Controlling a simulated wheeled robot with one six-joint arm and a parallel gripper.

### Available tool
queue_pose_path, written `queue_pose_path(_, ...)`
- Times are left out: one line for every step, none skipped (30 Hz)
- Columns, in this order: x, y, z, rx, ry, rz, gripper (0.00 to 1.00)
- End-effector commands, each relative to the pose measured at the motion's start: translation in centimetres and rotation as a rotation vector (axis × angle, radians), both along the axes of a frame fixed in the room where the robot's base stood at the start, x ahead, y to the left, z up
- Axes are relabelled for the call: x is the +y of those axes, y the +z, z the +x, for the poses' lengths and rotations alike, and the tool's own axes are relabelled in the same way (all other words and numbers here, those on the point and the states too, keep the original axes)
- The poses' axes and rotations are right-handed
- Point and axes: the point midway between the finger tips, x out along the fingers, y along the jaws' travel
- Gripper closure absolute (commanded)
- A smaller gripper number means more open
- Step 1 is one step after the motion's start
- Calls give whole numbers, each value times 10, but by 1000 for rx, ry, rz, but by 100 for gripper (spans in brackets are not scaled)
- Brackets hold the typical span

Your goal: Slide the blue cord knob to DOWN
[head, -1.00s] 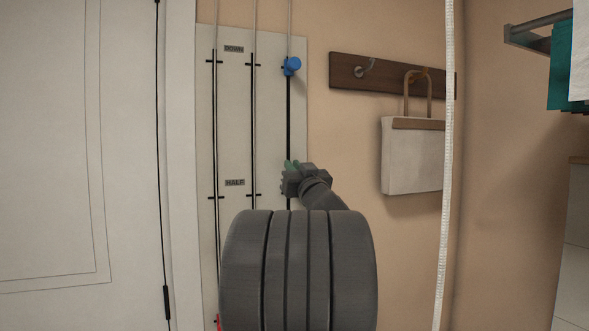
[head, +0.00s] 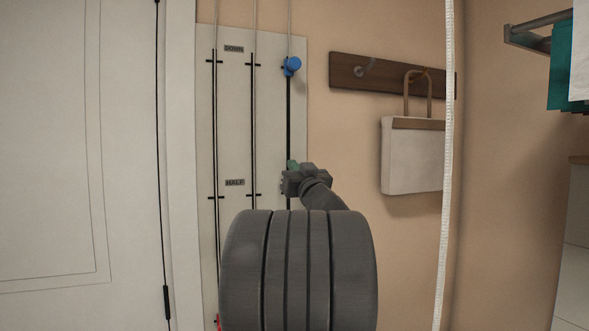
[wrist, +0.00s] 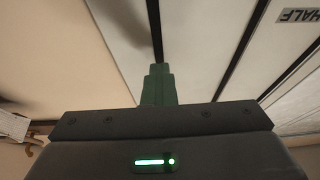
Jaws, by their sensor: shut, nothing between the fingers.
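The blue cord knob (head: 291,66) sits near the top of the right-hand slot on the pale panel (head: 234,110). My gripper (head: 292,165) is well below the knob, by the same slot near HALF height, and does not touch the knob. In the wrist view its green fingers (wrist: 158,84) are closed together and empty, in front of the dark slot line. The HALF label (wrist: 299,15) shows at that view's upper right. My arm hides the lower part of the panel.
A wooden hook rail (head: 390,75) with a hanging white bag (head: 411,155) is on the wall to the right. A pale vertical strap (head: 446,170) hangs across it. A red piece (head: 216,322) shows low on the left slot. A white door (head: 70,150) stands at left.

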Motion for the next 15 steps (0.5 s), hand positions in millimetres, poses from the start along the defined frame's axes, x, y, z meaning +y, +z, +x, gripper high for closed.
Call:
queue_pose_path(0, 0, 0, 0, 0, 0, 100)
queue_pose_path(0, 0, 0, 0, 0, 0, 100)
queue_pose_path(0, 0, 0, 0, 0, 0, 100)
queue_pose_path(0, 0, 0, 0, 0, 0, 100)
queue_pose_path(0, 0, 0, 0, 0, 0, 100)
queue_pose_path(0, 0, 0, 0, 0, 0, 100)
queue_pose_path(0, 0, 0, 0, 0, 0, 100)
queue_pose_path(0, 0, 0, 0, 0, 0, 100)
queue_pose_path(0, 0, 0, 0, 0, 0, 100)
queue_pose_path(0, 0, 0, 0, 0, 0, 100)
queue_pose_path(0, 0, 0, 0, 0, 0, 100)
queue_pose_path(0, 0, 0, 0, 0, 0, 98)
queue_pose_path(0, 0, 0, 0, 0, 0, 92)
queue_pose_path(0, 0, 0, 0, 0, 0, 86)
queue_pose_path(0, 0, 0, 0, 0, 0, 78)
